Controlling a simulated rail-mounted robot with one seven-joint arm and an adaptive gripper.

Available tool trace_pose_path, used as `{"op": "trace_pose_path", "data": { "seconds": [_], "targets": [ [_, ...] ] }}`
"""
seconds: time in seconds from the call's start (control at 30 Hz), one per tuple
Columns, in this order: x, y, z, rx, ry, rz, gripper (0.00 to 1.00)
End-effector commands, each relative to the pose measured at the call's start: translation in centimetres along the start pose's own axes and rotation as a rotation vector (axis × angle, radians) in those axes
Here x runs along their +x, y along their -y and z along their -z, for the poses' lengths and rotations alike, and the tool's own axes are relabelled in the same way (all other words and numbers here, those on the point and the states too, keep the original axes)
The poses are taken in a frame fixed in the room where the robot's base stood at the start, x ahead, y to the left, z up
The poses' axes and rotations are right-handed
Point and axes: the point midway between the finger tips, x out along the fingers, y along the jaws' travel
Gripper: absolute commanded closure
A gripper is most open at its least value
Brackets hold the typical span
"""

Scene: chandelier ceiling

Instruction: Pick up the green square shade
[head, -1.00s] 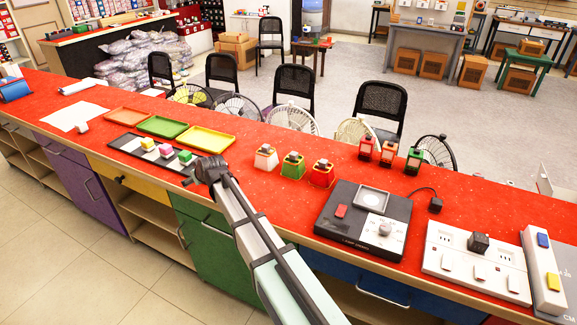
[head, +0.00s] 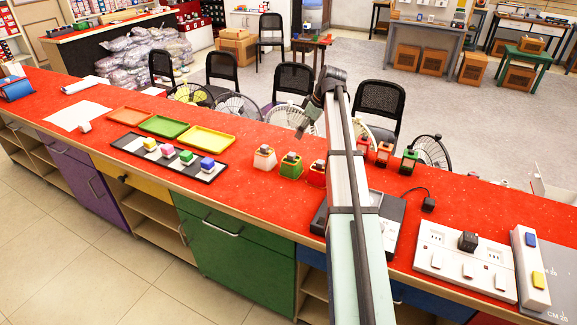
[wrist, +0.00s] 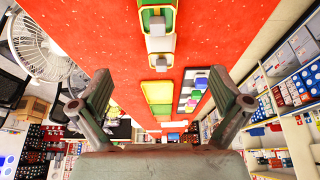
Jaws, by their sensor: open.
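The green square shade (head: 291,171) stands on the red counter, in the middle of a row of three shades. It flares towards its base and has a grey piece on top. In the wrist view the green shade (wrist: 158,17) is at the top edge, partly cut off, with the pale orange-and-white shade (wrist: 160,44) below it. My gripper (head: 306,128) is raised above the counter near the row, apart from the shades. In the wrist view my gripper (wrist: 159,76) has its fingers spread wide with nothing between them.
The pale shade (head: 264,160) and red shade (head: 316,178) flank the green one; my arm partly covers the red one. Lanterns (head: 384,154) stand to the right. A black tray (head: 135,150) of coloured cubes and flat trays (head: 208,141) lie left. My arm partly hides the dark switch box (head: 388,215).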

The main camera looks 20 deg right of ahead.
Motion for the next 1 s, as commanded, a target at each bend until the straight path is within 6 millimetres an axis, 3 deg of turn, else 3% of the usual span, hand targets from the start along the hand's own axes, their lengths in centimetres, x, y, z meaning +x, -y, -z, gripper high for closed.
{"op": "trace_pose_path", "data": {
  "seconds": [0.6, 1.0],
  "targets": [
    [10.5, 0.0, 0.1, -0.001, 0.001, 0.001, 0.0],
    [12.7, -0.1, 0.1, 0.0, 0.0, 0.0, 0.0]
  ]
}}
